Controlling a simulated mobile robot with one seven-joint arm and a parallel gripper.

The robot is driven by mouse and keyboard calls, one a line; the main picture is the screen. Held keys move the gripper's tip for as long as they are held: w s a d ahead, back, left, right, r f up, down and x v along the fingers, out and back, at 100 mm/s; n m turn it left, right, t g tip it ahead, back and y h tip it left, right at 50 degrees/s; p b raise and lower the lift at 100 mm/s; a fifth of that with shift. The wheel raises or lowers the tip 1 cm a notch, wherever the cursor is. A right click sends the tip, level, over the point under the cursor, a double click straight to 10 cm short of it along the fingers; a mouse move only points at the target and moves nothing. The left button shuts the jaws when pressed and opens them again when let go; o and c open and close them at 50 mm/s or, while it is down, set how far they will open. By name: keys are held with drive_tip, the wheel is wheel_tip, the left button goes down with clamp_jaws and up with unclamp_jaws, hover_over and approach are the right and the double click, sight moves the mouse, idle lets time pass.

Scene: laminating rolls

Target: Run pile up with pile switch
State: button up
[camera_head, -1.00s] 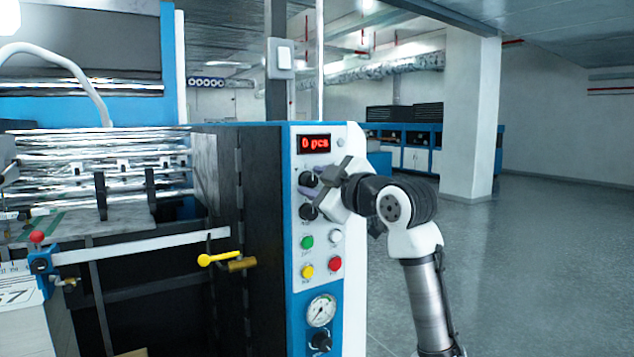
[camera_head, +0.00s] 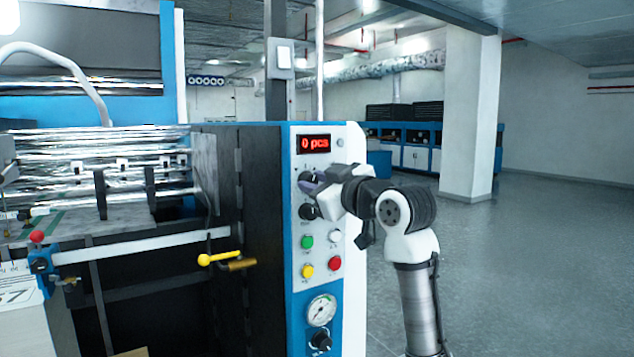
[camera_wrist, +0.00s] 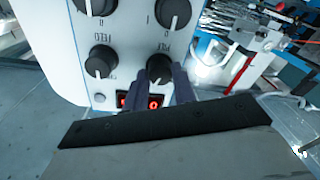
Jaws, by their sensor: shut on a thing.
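The pile switch is a black rotary knob (camera_head: 308,177) at the upper left of the white control panel (camera_head: 325,225), below the red "0 pcs" display (camera_head: 314,144). In the wrist view the panel appears upside down, and the knob (camera_wrist: 158,67) sits between my fingertips, just above the lit display (camera_wrist: 154,102). My gripper (camera_head: 318,187) is shut on this knob, with one finger on each side. Its fingers also show in the wrist view (camera_wrist: 161,84). They and the wrist hide part of the panel in the head view.
A second black knob (camera_head: 308,212) is directly below, close to my fingers. Green (camera_head: 307,242), white, yellow and red (camera_head: 334,263) buttons and a gauge (camera_head: 321,310) lie lower. A yellow-handled lever (camera_head: 205,260) sticks out at left. The floor at right is clear.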

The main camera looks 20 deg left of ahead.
drive_tip(key=m, duration=0.5)
drive_tip(key=shift+p, duration=0.3)
idle(0.4)
drive_tip(key=o, duration=1)
drive_tip(key=b+v, duration=0.2)
drive_tip(key=v, duration=0.5)
drive_tip(key=b+v, duration=0.2)
drive_tip(key=v, duration=0.4)
drive_tip(key=shift+s+d+f+b, duration=0.25)
drive_tip(key=shift+s+b, duration=0.1)
drive_tip(key=shift+b, duration=0.05)
